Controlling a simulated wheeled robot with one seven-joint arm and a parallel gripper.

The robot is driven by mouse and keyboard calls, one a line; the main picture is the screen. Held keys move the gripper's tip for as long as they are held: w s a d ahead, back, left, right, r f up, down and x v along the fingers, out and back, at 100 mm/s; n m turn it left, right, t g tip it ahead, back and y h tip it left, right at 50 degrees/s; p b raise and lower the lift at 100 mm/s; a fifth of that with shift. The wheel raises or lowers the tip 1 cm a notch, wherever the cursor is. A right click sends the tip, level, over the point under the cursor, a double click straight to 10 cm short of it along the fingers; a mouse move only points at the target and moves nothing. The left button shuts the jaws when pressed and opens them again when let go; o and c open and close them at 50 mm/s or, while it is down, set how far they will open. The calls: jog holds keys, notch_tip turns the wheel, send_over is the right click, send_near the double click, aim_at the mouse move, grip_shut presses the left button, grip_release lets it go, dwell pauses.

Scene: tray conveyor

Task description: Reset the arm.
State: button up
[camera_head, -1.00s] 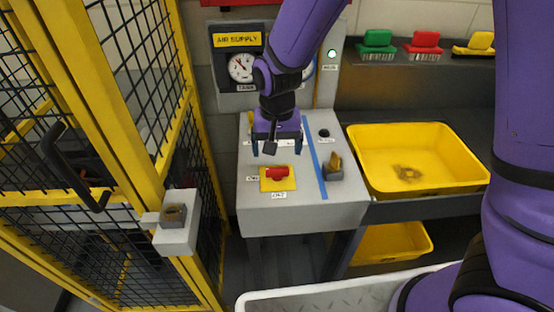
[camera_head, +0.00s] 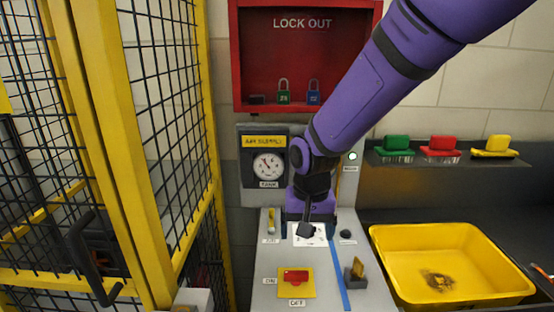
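My purple arm (camera_head: 400,75) reaches in from the upper right. My gripper (camera_head: 308,232) points down over the back part of the grey console (camera_head: 262,285). Its two dark fingers look spread apart, with nothing seen between them. A white label lies behind and below the fingers. I cannot tell how far the fingertips are above the panel. A red switch on a yellow plate (camera_head: 296,283) sits in front of the gripper, apart from it.
A yellow-handled lever (camera_head: 271,223), a black knob (camera_head: 346,234) and another yellow lever (camera_head: 357,269) stand on the console. A yellow fence (camera_head: 150,150) is left, a yellow bin (camera_head: 450,265) right. A red lockout box (camera_head: 300,60) with padlocks hangs behind.

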jog(key=s+d+r+t, duration=0.2)
jog(key=s+d+r, duration=0.3)
jog(key=d+r, duration=0.35)
jog(key=s+d+r+t, duration=0.1)
jog(key=s+d+r, duration=0.4)
jog(key=d+r, duration=0.35)
jog(key=s+d+r+t, duration=0.2)
jog(key=s+d, duration=0.3)
jog(key=s, duration=0.3)
jog(key=shift+s+d+n, duration=0.25)
jog(key=shift+d+n, duration=0.05)
jog(key=shift+d, duration=0.05)
